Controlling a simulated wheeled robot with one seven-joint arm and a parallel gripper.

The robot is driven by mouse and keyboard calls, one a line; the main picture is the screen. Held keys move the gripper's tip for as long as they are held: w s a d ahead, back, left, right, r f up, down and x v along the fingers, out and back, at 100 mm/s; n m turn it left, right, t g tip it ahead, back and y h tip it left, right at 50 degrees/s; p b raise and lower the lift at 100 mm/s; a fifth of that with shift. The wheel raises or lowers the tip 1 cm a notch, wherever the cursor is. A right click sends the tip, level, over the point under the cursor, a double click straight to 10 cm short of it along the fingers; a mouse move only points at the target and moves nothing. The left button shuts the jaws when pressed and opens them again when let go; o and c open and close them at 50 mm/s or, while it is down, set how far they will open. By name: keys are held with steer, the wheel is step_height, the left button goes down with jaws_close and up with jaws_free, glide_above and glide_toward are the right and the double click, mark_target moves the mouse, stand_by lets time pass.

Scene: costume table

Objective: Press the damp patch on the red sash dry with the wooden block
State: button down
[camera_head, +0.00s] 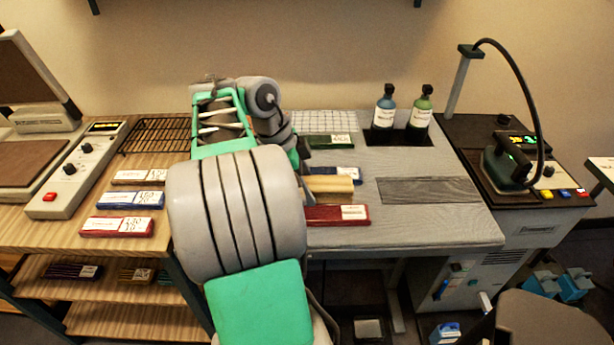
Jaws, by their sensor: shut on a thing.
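A red folded sash (325,216) with a white label lies on the grey pressing table. A pale wooden block (330,184) shows just behind it, between it and a blue folded piece (345,172). The left ends of the block and the sash are hidden behind my arm. I cannot tell whether the block rests on the table or is held. No damp patch can be made out on the sash. My gripper is hidden behind my own arm links. A second red labelled piece (100,228) lies on the wooden table at the left.
Blue and green bottles (384,112) (420,116) stand at the back of the pressing table (430,228). A green labelled piece (320,142) and a dark grey cloth (430,189) lie on it. An iron (505,166) stands at the right. The table's front right is clear.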

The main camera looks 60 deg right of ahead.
steer(key=shift+r+p, duration=0.95)
steer(key=shift+r, duration=0.15)
stand_by(0.6)
